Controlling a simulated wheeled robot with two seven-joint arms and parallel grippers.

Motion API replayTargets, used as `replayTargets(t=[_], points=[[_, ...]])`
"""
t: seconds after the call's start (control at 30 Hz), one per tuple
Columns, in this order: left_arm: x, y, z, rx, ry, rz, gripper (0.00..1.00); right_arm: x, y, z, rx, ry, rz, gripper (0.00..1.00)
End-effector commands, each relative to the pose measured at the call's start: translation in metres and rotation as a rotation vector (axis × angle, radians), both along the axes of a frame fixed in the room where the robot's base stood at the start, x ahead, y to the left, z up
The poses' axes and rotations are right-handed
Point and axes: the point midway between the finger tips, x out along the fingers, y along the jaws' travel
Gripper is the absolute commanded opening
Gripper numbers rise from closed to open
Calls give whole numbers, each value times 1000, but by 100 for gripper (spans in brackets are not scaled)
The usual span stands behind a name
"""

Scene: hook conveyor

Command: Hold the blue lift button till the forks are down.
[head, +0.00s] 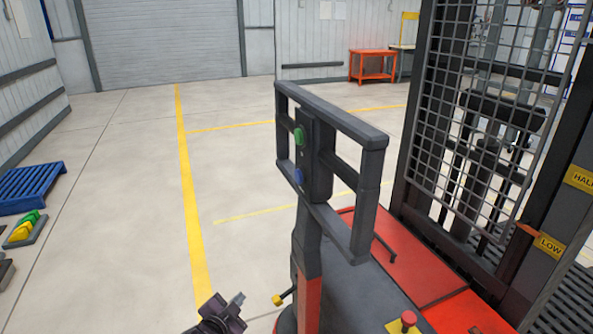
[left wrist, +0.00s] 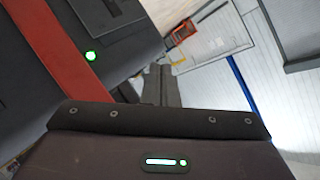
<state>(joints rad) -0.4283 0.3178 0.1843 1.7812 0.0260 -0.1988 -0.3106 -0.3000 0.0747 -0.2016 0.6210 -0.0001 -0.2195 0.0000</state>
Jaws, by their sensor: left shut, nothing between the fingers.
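The blue button (head: 299,176) is on the dark control box of the truck's handle frame (head: 318,165), below a green button (head: 299,135). My left gripper (head: 238,299) is at the bottom of the head view, well below and left of the blue button and apart from it. Its fingers also show in the left wrist view (left wrist: 161,72), shut with nothing between them. The mast (head: 425,130) stands at the right behind a mesh guard. An orange pointer (head: 527,230) is close to the yellow LOW plate (head: 550,246). I cannot make out the forks. My right gripper is out of view.
The red truck body (head: 400,262) carries a red knob (head: 408,317) at the bottom. A yellow-tipped lever (head: 279,299) is just right of my left gripper. A blue pallet (head: 30,187) lies at the far left. The floor left of the handle is open.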

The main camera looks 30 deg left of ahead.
Motion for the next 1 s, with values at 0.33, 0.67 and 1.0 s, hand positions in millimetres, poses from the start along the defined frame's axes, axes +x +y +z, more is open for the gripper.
replayTargets(t=[0.33, 0.67, 1.0], points=[[12, -16, 242, 256, -350, -101, 0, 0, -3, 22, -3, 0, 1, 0], [-7, -44, 346, 385, -513, -152, 0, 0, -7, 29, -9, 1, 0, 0], [-8, -46, 350, 391, -520, -154, 0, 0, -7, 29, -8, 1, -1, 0]])
